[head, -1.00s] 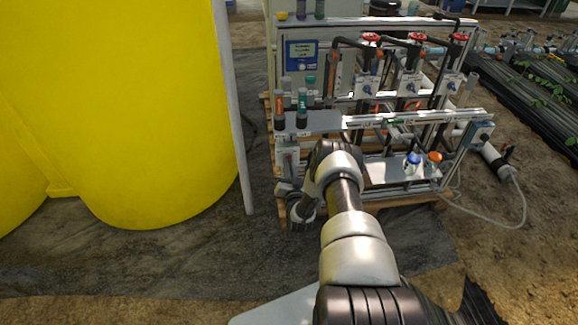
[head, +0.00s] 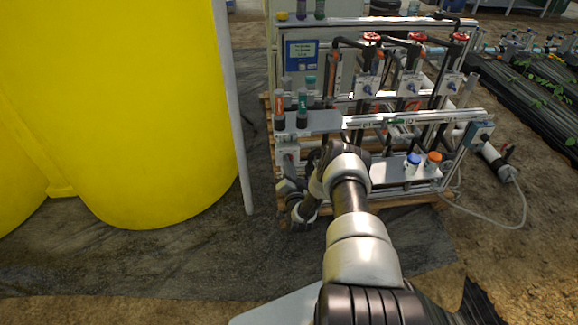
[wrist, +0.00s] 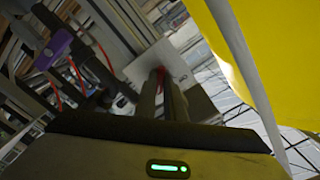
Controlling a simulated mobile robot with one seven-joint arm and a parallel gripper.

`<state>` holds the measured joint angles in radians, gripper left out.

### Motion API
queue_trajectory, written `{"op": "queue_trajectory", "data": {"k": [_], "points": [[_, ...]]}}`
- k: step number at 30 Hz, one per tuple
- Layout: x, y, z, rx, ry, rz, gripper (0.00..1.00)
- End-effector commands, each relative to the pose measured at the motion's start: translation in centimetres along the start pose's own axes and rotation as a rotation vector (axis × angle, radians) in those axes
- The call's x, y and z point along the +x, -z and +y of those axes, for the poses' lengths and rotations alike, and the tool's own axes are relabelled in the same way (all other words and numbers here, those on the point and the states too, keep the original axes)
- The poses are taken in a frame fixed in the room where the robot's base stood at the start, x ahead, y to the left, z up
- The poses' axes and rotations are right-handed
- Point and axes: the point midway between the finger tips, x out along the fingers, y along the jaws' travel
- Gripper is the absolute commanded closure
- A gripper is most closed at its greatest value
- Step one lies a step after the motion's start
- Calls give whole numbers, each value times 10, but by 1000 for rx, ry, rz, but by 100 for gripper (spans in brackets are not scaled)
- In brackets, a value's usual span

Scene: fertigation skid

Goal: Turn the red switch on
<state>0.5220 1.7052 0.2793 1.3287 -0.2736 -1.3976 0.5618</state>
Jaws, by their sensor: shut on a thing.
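My gripper (wrist: 163,92) reaches in at the lower left of the skid, and its two dark fingers stand close together in the wrist view. A sliver of red shows between the fingertips, at the red switch (wrist: 160,76). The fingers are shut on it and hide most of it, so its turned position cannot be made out. A pale grey plate (wrist: 182,66) lies right behind the fingertips. In the head view my arm covers much of this corner, and the switch cannot be made out there.
The skid's metal frame (head: 400,118) carries red-topped valves (head: 417,37) and a bottle shelf (head: 322,122). A big yellow tank (head: 130,110) and a pale upright pole (head: 232,110) stand close on the left. Dark ground cover (head: 170,255) in front is clear.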

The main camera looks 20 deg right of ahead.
Motion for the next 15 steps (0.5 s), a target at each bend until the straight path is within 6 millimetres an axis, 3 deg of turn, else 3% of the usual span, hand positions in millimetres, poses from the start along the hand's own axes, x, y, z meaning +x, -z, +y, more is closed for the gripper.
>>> {"op": "queue_trajectory", "data": {"k": [6, 7, 10, 15], "points": [[-3, -4, 2, 3, -5, -7, 100], [-3, -4, 2, 3, -5, -7, 87], [-2, -3, 2, 2, -4, -6, 72], [-1, -2, 1, 1, -2, -3, 72]]}}
